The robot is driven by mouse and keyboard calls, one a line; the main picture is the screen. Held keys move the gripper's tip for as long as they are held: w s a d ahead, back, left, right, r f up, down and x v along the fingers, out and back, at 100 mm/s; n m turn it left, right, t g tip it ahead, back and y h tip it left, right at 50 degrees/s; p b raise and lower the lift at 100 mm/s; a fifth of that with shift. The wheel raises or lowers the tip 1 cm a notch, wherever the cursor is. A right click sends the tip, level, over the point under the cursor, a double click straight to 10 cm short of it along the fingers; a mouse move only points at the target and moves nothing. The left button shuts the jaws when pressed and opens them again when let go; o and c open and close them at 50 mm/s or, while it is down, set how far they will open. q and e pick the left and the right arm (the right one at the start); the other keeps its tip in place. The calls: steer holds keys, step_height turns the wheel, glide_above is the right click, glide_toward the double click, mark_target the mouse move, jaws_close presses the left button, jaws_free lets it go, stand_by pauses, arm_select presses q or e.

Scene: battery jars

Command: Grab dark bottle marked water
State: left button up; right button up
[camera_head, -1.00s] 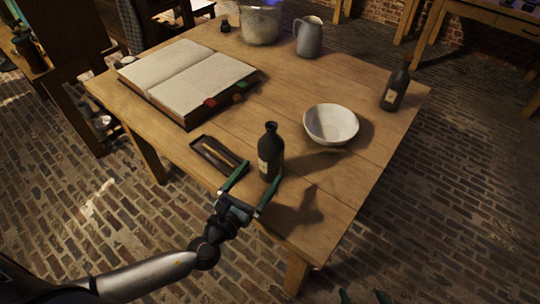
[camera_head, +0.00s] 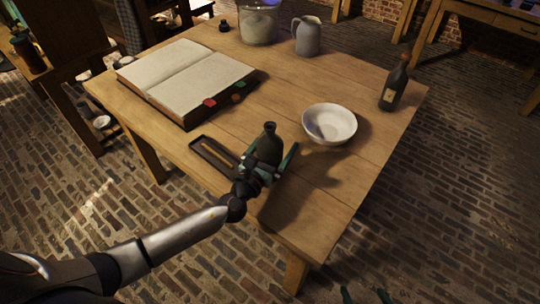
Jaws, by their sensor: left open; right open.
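A dark bottle (camera_head: 269,145) stands upright near the front edge of the wooden table (camera_head: 310,215). My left gripper (camera_head: 271,153) is open, with one green finger on each side of this bottle; I cannot tell whether they touch it. The gripper hides the bottle's lower part and label. A second dark bottle (camera_head: 394,88) with a pale label stands upright near the table's right edge. Its label is too small to read. My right gripper (camera_head: 365,294) is open and empty, low at the bottom edge of the view, below the table; only its fingertips show.
A white bowl (camera_head: 330,124) stands just right of the nearer bottle. A dark pen tray (camera_head: 212,153) lies left of it. A large open book (camera_head: 185,82), a grey jug (camera_head: 307,36) and a glass vessel (camera_head: 258,24) stand further back. The table's front right is clear.

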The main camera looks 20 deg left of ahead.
mark_target(276, 144)
arm_select(q)
jaws_close()
arm_select(e)
steer(key=shift+a, duration=0.1)
stand_by(0.7)
arm_select(q)
steer(key=shift+r, duration=0.25)
arm_select(e)
steer(key=shift+r, duration=0.2)
